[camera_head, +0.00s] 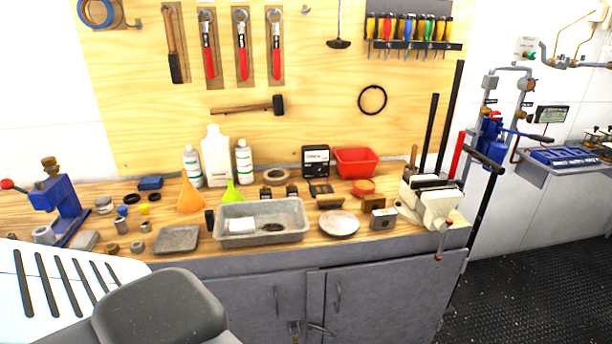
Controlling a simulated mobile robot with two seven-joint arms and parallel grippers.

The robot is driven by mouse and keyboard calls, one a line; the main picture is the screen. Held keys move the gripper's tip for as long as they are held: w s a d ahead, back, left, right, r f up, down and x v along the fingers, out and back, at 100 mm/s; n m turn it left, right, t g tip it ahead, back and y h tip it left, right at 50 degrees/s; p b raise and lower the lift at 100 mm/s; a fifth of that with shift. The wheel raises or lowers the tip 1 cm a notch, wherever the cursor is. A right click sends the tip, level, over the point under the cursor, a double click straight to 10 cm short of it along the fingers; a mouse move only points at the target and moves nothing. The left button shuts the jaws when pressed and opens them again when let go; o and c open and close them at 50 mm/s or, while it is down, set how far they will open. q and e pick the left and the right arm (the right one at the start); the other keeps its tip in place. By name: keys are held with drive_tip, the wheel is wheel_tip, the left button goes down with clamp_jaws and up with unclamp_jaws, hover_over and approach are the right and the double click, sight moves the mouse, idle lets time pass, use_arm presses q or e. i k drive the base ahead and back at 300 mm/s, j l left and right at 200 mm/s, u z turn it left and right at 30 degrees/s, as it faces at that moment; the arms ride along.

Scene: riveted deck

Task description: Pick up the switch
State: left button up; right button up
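A small grey metal box (383,218) with a round dark mark on its face stands at the front right of the wooden workbench (345,250), left of the vise. It may be the switch, but I cannot tell for sure at this size. Other small dark block-shaped parts (265,193) lie farther back. No gripper of mine can be made out. A white slotted panel and a dark grey rounded part at the lower left look like my own body.
A grey tray (263,238) and a pale round dish (339,224) stand left of the box. The white vise (432,200) is close on its right. Bottles (216,158) and a red bin (356,162) stand behind. Cabinet doors are below; dark floor is clear at right.

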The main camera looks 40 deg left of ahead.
sight(265, 193)
drive_tip(key=u, duration=1.65)
drive_tip(key=i+j+u, duration=0.3)
drive_tip(key=i, duration=0.2)
